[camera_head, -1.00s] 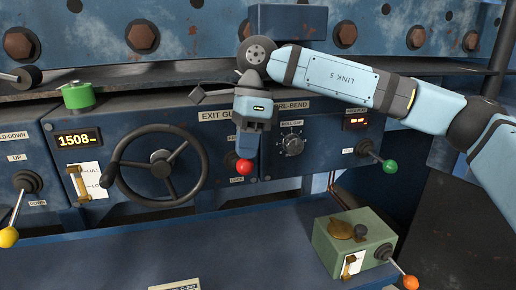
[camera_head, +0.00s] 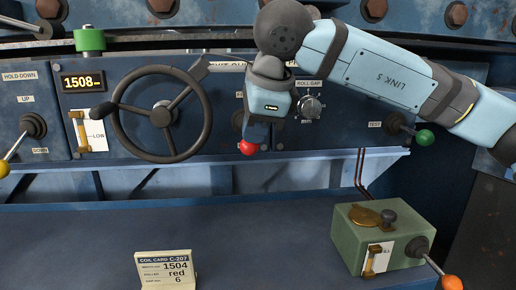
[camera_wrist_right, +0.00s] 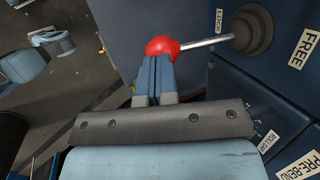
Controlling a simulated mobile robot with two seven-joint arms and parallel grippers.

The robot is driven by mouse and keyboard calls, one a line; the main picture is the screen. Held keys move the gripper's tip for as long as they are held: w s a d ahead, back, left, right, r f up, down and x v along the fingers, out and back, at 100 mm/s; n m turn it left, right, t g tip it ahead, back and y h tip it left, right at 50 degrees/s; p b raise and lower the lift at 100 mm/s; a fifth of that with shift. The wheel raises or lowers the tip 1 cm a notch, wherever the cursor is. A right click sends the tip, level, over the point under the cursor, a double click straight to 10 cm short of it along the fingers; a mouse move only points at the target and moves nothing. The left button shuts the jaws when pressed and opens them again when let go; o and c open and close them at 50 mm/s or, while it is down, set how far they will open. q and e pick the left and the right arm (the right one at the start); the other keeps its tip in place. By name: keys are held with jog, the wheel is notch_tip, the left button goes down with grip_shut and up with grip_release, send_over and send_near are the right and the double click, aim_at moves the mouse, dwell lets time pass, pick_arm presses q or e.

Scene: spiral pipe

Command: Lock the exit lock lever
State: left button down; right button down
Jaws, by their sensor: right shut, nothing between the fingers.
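The exit lock lever has a red ball knob (camera_head: 247,147), and my right gripper hides most of its rod in the head view. In the right wrist view its red knob (camera_wrist_right: 163,46) sits on a metal rod from a dark boot (camera_wrist_right: 250,32). A LOCK label (camera_wrist_right: 219,18) and a FREE label (camera_wrist_right: 299,48) flank the boot. My right gripper (camera_head: 256,138) is shut and empty. Its closed fingertips (camera_wrist_right: 158,62) are right at the knob, overlapping its edge; whether they touch, I cannot tell. My left gripper is not in the head view.
A handwheel (camera_head: 160,113) stands left of the lever. The roll gap dial (camera_head: 310,106) and a green-knobbed lever (camera_head: 425,138) are to the right. Below are a coil card (camera_head: 165,268) and a green box (camera_head: 383,240) with an orange-knobbed lever. The ledge between them is clear.

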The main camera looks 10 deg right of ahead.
aim_at(254, 152)
notch_tip(254, 152, down, 3)
jog(key=t+b, duration=0.2)
jog(key=b, duration=0.2)
jog(key=shift+f+t+b, duration=0.1)
jog(key=shift+t+b, duration=0.2)
jog(key=shift+b, duration=0.05)
jog(key=shift+f+b, duration=0.25)
jog(key=shift+b, duration=0.2)
jog(key=shift+f, duration=0.15)
jog(key=shift+s, duration=0.1)
jog(key=shift+r, duration=0.25)
jog(key=s+p+v, duration=0.1)
jog(key=v, duration=1.2)
jog(key=shift+s+p, duration=0.2)
jog(key=shift+p, duration=0.15)
jog(key=shift+d, duration=0.15)
